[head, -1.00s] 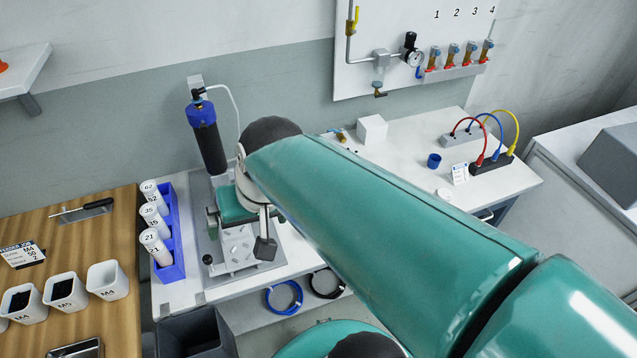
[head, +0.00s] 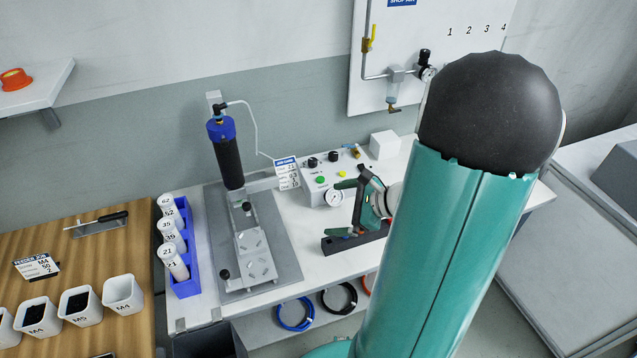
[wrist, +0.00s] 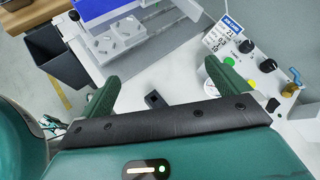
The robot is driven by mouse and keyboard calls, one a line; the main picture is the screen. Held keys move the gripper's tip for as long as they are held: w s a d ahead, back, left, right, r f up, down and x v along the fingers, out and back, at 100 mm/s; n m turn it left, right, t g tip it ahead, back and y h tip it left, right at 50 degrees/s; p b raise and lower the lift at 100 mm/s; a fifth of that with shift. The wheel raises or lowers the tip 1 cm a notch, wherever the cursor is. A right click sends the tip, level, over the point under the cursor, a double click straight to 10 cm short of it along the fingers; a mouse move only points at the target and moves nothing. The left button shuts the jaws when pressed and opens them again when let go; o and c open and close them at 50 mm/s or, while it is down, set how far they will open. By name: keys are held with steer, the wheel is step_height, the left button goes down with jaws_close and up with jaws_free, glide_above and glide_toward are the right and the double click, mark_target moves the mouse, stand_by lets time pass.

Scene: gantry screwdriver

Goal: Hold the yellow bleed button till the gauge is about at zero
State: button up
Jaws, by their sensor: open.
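The small yellow bleed button (head: 342,174) sits on the top of a light grey control box (head: 309,194); it also shows in the wrist view (wrist: 251,84), right of my right finger. The round white gauge (head: 333,198) is on the box's front, its needle too small to read. In the wrist view the gauge is largely hidden by that finger. My gripper (head: 342,208) is open and empty, in front of the box at its right side. In the wrist view my gripper (wrist: 160,70) has its fingers wide apart. No contact with the button shows.
A green button (head: 320,180) and black knobs (head: 333,157) share the box with the yellow one. A job card (head: 286,170) stands left of it. A white block (head: 384,145) stands behind right.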

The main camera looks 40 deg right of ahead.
steer(key=s+d+f+m+t+h, duration=0.2)
steer(key=d+f+m, duration=0.1)
steer(key=d+m, duration=0.25)
steer(key=s+d+f+m+t+h, duration=0.1)
steer(key=s+d+f+m+h, duration=0.25)
steer(key=d, duration=0.25)
steer(key=shift+y, duration=0.45)
steer(key=x, duration=1)
steer(key=shift+w+d+r, duration=0.15)
steer(key=shift+w+r, duration=0.05)
steer(key=shift+w, duration=0.25)
steer(key=v, duration=1)
steer(key=shift+s+f, duration=0.1)
